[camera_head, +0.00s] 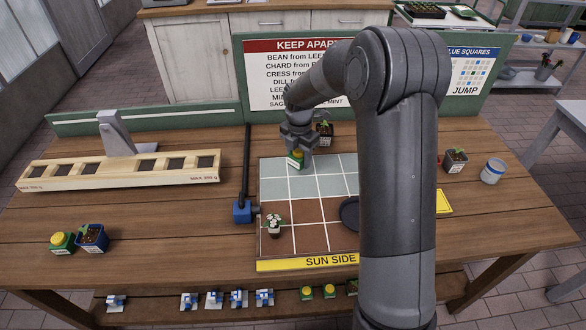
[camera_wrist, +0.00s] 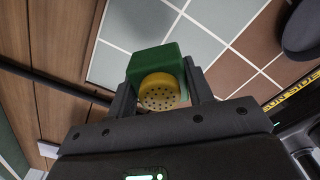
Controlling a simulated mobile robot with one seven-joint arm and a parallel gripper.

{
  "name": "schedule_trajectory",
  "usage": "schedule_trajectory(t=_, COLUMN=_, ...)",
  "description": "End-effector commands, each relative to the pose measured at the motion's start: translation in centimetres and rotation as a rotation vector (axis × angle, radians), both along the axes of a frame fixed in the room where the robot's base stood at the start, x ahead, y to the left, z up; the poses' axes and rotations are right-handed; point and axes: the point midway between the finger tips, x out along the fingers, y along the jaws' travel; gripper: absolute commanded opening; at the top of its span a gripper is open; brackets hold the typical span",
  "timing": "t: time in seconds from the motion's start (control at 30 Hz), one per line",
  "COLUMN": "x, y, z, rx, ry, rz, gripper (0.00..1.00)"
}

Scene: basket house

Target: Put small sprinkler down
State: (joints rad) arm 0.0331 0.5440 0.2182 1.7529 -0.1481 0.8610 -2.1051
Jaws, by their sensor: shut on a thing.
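The small sprinkler is a green block with a yellow perforated cap. In the wrist view the small sprinkler (camera_wrist: 158,92) sits between the two fingers of my gripper (camera_wrist: 160,72), which is shut on it. In the head view the small sprinkler (camera_head: 295,159) and my gripper (camera_head: 298,150) are over the upper-left part of the tiled grid board (camera_head: 330,180), at its grey-blue cells. I cannot tell whether the sprinkler touches the board. Another green-and-yellow sprinkler (camera_head: 62,242) stands at the table's left, beside a blue potted plant (camera_head: 92,238).
A dark potted plant (camera_head: 325,131) stands just behind my gripper. A blue valve block with a black pipe (camera_head: 242,211) borders the board's left. A white-flowered plant (camera_head: 274,225) and a partly hidden dark disc (camera_head: 350,213) are on the brown cells. Several front-left cells look bare.

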Motion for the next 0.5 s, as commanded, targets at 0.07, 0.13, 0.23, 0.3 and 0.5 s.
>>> schedule_trajectory(t=0.07, x=0.5, y=1.3, z=-0.8, rx=-0.001, ry=0.001, rz=0.003, gripper=0.21)
schedule_trajectory(t=0.13, x=0.8, y=1.9, z=-1.2, rx=-0.001, ry=-0.001, rz=0.001, gripper=0.21)
schedule_trajectory(t=0.23, x=1.0, y=2.3, z=-1.6, rx=-0.001, ry=-0.001, rz=-0.001, gripper=0.21)
schedule_trajectory(t=0.3, x=1.0, y=2.4, z=-2.0, rx=-0.001, ry=0.001, rz=-0.002, gripper=0.21)
schedule_trajectory(t=0.5, x=0.9, y=2.4, z=-4.8, rx=-0.001, ry=0.003, rz=0.0, gripper=0.21)
